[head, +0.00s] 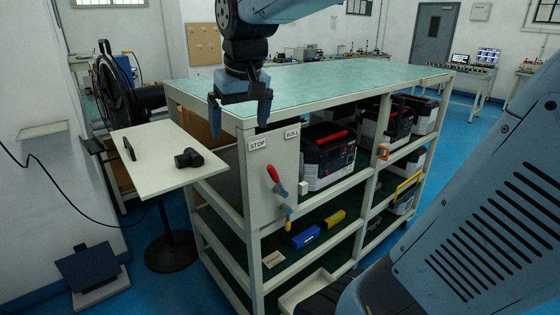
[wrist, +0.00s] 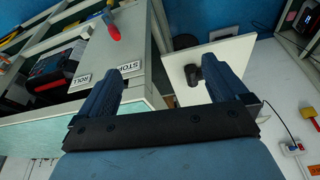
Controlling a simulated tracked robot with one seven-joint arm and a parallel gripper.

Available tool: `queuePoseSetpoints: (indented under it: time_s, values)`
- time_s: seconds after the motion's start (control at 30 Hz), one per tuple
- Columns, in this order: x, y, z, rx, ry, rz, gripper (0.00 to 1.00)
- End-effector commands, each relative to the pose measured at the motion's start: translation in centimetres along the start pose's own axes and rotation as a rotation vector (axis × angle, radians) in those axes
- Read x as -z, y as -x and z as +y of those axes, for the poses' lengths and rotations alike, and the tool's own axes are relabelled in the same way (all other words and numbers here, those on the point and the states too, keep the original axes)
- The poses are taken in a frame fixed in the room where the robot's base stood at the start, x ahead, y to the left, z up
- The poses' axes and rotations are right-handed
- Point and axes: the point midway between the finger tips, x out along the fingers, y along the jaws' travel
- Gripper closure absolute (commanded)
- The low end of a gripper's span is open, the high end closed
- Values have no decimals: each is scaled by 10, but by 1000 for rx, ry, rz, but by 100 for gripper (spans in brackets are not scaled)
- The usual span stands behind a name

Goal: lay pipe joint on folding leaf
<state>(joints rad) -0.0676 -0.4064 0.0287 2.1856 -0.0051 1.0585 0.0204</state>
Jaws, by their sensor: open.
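A dark pipe joint (head: 188,157) lies on a pale flat top (head: 153,182) at the left end of the rack, towards its right side. The top seems to be the folding leaf, though no hinge shows and a dark round-based pedestal stands under it. My gripper (head: 240,112) is open and empty, pointing down by the rack's near left corner, apart from the joint. In the wrist view the joint (wrist: 193,75) shows between the fingers (wrist: 170,66), beyond them, partly hidden by the right finger. The pale top (wrist: 232,50) shows behind that finger.
A small dark upright plate (head: 129,148) stands on the pale top. The rack (head: 300,85) has a clear green top and loaded shelves. A red-handled lever (head: 273,174) sticks out of its STOP/ROLL panel. A black fan (head: 115,85) stands behind the pale top.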

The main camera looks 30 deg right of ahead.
Motion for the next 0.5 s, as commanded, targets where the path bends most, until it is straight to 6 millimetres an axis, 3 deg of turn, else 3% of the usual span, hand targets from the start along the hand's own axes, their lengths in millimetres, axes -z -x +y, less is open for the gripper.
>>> queuePoseSetpoints:
  time_s: [0.1, 0.3, 0.5]
  values:
    - [-36, 2, 10, -6, -23, 52, 0]
    - [-89, -5, 22, -14, -54, 130, 0]
    - [-119, -14, 24, -19, -70, 177, 0]
